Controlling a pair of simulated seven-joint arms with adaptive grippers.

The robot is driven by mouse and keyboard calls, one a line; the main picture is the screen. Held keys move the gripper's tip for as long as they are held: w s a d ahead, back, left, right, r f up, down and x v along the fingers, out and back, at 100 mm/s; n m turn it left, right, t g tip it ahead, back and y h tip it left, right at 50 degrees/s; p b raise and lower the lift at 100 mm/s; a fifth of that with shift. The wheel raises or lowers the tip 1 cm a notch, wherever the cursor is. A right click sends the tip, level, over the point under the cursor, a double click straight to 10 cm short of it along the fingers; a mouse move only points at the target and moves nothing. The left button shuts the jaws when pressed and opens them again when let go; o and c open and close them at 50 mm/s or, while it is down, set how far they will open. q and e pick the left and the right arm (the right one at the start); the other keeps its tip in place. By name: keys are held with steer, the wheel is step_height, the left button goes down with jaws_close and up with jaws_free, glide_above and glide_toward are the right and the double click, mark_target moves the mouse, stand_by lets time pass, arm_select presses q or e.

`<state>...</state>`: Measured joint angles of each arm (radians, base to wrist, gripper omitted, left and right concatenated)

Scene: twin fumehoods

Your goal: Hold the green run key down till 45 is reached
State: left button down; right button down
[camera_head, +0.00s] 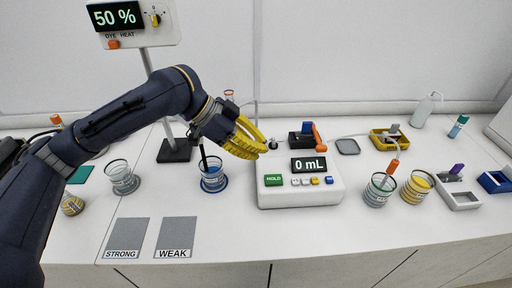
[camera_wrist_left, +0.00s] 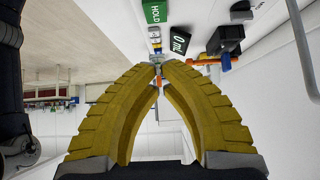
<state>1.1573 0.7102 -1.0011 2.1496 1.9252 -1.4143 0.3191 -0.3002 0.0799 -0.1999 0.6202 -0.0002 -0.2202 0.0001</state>
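The green key (camera_head: 273,180), labelled HOLD, is on the front left of a white box (camera_head: 325,193). The box's display (camera_head: 309,164) reads 0 mL. In the left wrist view the green key (camera_wrist_left: 153,12) and the display (camera_wrist_left: 181,41) show near the top edge. My left gripper (camera_head: 263,150) is above and behind the green key, near the box's back left corner, apart from the key. In the left wrist view its yellow fingers (camera_wrist_left: 161,63) come together at the tips with nothing visible between them. My right gripper is in neither view.
A beaker of blue liquid (camera_head: 213,181) stands left of the box. Beakers of clear (camera_head: 377,192) and yellow liquid (camera_head: 416,188) stand right of it. A stand's display (camera_head: 117,16) reads 50 %. Grey pads marked STRONG (camera_head: 126,233) and WEAK (camera_head: 177,231) lie in front. The front middle is clear.

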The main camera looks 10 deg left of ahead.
arm_select(q)
glide_above(276, 178)
step_height(276, 178, down, 6)
steer(key=shift+s+a+f, duration=0.1)
steer(key=shift+f, duration=1.4)
steer(key=shift+a+f, duration=0.1)
steer(key=shift+f, duration=0.95)
steer(key=shift+a+f, duration=0.1)
steer(key=shift+f, duration=0.15)
steer(key=shift+r, duration=0.1)
stand_by(1.8)
step_height(276, 178, up, 4)
steer(key=shift+r, duration=0.1)
steer(key=v, duration=1)
steer(key=shift+r, duration=0.2)
stand_by(1.2)
